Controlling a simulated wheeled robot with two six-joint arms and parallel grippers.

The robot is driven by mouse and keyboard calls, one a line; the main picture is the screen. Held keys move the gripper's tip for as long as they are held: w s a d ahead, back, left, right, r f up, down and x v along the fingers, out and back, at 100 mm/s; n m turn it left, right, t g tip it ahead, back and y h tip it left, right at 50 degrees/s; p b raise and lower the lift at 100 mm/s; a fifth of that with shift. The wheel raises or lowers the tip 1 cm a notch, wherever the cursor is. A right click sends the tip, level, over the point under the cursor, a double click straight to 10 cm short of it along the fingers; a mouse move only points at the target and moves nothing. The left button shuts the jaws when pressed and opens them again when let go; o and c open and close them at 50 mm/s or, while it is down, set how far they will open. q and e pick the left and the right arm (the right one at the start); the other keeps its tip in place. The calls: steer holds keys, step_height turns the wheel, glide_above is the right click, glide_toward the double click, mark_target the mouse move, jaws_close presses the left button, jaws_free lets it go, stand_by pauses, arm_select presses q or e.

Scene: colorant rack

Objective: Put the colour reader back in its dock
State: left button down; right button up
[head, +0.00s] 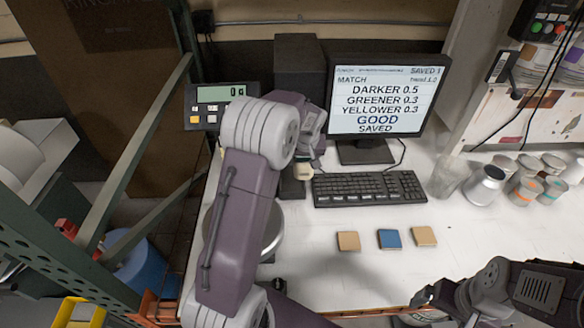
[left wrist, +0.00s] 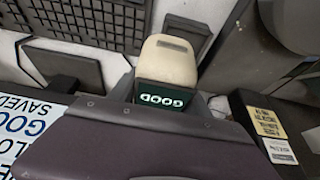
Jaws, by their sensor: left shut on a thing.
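The colour reader (head: 303,170) is a cream handheld block, seen just left of the keyboard in the head view. In the left wrist view the reader (left wrist: 165,62) shows a green screen reading GOOD. My left gripper (head: 308,152) is shut on it; the fingers are largely hidden by my wrist. A small black block, apparently the dock (head: 292,188), stands directly below the reader in the head view. I cannot tell whether reader and dock touch. My right gripper (head: 432,295) is at the lower right, away from the reader; its jaw state is unclear.
A monitor (head: 385,100) reading GOOD and SAVED stands behind the keyboard (head: 368,188). Three sample chips (head: 390,239) lie in front. Several cans (head: 484,185) and a clear cup (head: 447,176) stand right. My left arm partly covers a round metal pan (head: 272,238). The front counter is mostly clear.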

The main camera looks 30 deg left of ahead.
arm_select(q)
steer(key=a, duration=0.1)
steer(key=a+f, duration=0.1)
steer(key=a, duration=0.1)
steer(key=a+f, duration=0.1)
steer(key=shift+w+a+f+p, duration=0.2)
steer(key=shift+w+f+p, duration=0.05)
steer(key=shift+w+p, duration=0.15)
step_height(320, 180, down, 4)
steer(key=shift+s+d+r+p, duration=0.1)
steer(key=shift+r+p, duration=0.05)
steer(key=shift+p, duration=0.2)
steer(key=shift+c, duration=2.4)
jaws_free()
steer(key=shift+f, duration=0.2)
steer(key=shift+r, duration=0.15)
steer(key=b+v, duration=0.1)
steer(key=v, duration=1.1)
